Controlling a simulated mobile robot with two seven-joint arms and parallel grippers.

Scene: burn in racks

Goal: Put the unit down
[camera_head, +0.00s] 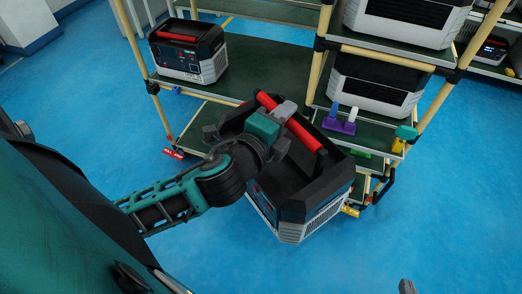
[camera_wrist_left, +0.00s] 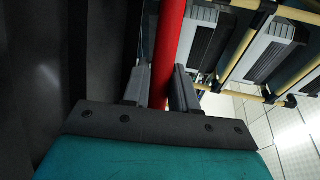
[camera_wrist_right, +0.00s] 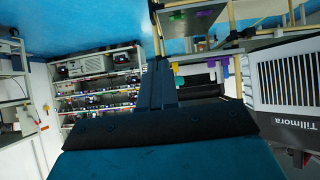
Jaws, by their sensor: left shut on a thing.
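The unit (camera_head: 325,190) is a black and light grey box with a red bar handle (camera_head: 307,135) across its top. My left gripper (camera_head: 283,112) is shut on this red handle, which also runs between its fingers in the left wrist view (camera_wrist_left: 160,88). The unit hangs tilted in front of the rack, over the blue floor; no support shows under it. In the right wrist view a grey case marked "Tillmora" (camera_wrist_right: 290,90) stands at the right. My right gripper (camera_wrist_right: 160,88) has its fingers together with nothing visible between them; only a grey tip shows at the head view's bottom edge.
The rack has tan posts and green shelves (camera_head: 265,65). A similar unit (camera_head: 188,55) stands on its left shelf, and larger grey units (camera_head: 365,85) fill the right shelves. Purple (camera_head: 340,122) and yellow pieces sit at the rack's front. Blue floor (camera_head: 440,210) is clear to the right.

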